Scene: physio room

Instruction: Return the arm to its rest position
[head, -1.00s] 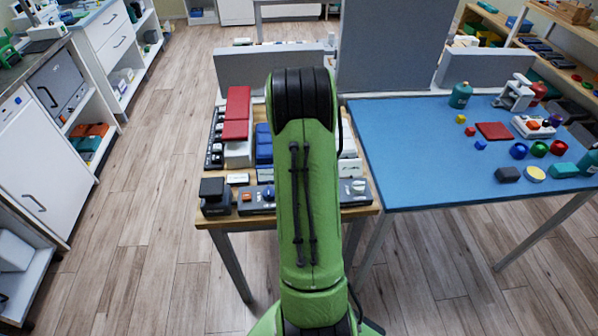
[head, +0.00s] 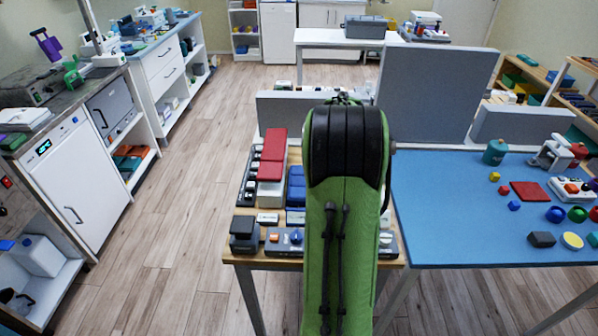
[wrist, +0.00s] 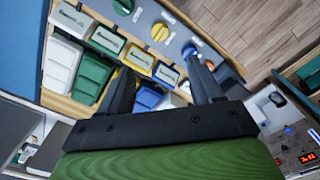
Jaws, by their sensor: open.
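My green arm with its black joint rises in front of the wooden table in the head view, and hides part of that table. My gripper (wrist: 163,95) shows in the wrist view with its two dark fingers spread apart and nothing between them. It hangs above the wooden table (wrist: 60,101), which bears several bins and boxes. In the head view my gripper is hidden behind the arm.
The wooden table (head: 245,259) holds red boxes (head: 273,146), blue boxes (head: 296,186) and a dark box (head: 244,235). A blue-topped table (head: 440,200) with small coloured items stands at right. A grey partition (head: 435,90) stands behind. Floor at left (head: 180,200) is clear.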

